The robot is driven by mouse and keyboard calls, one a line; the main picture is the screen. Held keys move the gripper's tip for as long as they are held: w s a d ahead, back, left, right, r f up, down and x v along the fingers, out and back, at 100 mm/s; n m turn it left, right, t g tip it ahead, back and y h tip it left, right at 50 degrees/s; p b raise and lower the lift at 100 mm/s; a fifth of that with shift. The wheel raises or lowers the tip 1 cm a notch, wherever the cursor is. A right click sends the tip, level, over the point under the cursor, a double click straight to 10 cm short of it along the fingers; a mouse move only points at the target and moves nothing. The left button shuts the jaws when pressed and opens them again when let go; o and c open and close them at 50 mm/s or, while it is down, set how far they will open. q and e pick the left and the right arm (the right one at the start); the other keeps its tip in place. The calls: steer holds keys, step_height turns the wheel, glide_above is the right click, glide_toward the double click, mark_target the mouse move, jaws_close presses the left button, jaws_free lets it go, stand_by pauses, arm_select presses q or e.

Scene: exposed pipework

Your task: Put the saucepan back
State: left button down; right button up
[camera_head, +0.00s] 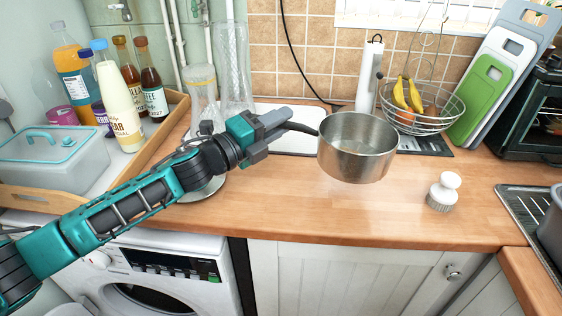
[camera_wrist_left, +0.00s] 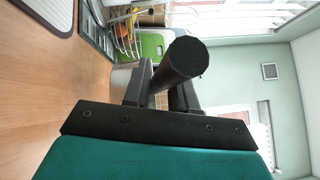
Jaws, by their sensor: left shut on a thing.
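The steel saucepan (camera_head: 357,160) is upright in the head view, held over the wooden worktop by its dark handle (camera_head: 300,128). My left gripper (camera_head: 280,122) comes in from the left and is shut on that handle. In the left wrist view, the round black handle end (camera_wrist_left: 187,57) sticks out between the fingers (camera_wrist_left: 160,92), and part of the saucepan body (camera_wrist_left: 122,77) shows behind them. A faint shadow lies on the worktop below the pan, so it looks raised. My right gripper is not in view.
A wire fruit basket (camera_head: 424,112) with bananas stands behind the pan on the right. A white brush (camera_head: 444,191) stands at front right. A wooden tray (camera_head: 160,135) with bottles is at left, and tall glass vases (camera_head: 232,70) stand behind my arm. The front middle worktop (camera_head: 290,205) is clear.

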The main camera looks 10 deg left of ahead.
arm_select(q)
step_height(320, 180, down, 8)
steer(key=shift+f+b, duration=0.1)
steer(key=shift+b, duration=0.65)
steer(key=c, duration=0.9)
jaws_free()
steer(key=v, duration=1.2)
steer(key=shift+f+b, duration=0.1)
steer(key=shift+b, duration=0.25)
